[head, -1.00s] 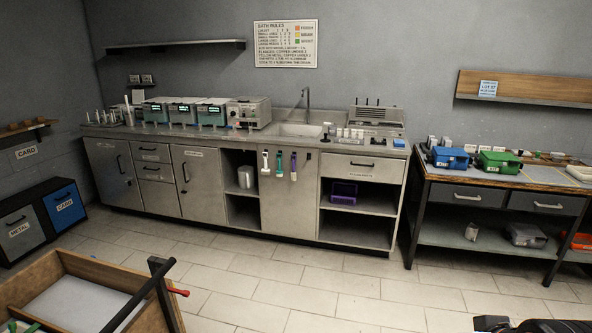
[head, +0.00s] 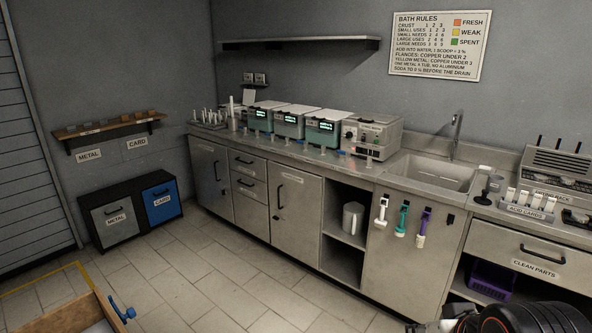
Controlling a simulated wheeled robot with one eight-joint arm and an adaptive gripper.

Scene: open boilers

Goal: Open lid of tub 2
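Three teal tubs stand in a row on the steel counter: a left one (head: 260,118), a middle one (head: 289,124) and a right one (head: 325,130). Their numbers are too small to read, so I cannot tell for sure which is tub 2. Each has a pale flat lid on top; the middle lid (head: 295,108) looks shut. My gripper (head: 436,326) is only partly in view at the bottom right edge, far from the tubs. Its fingers are cut off and unclear.
A grey control box (head: 371,135) stands right of the tubs, then a sink (head: 432,173). Small blue-handled taps show along the counter front. Tools hang on the cabinet front. Metal and card bins (head: 128,210) stand at left. A wooden tray (head: 85,318) is at bottom left. The tiled floor between is clear.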

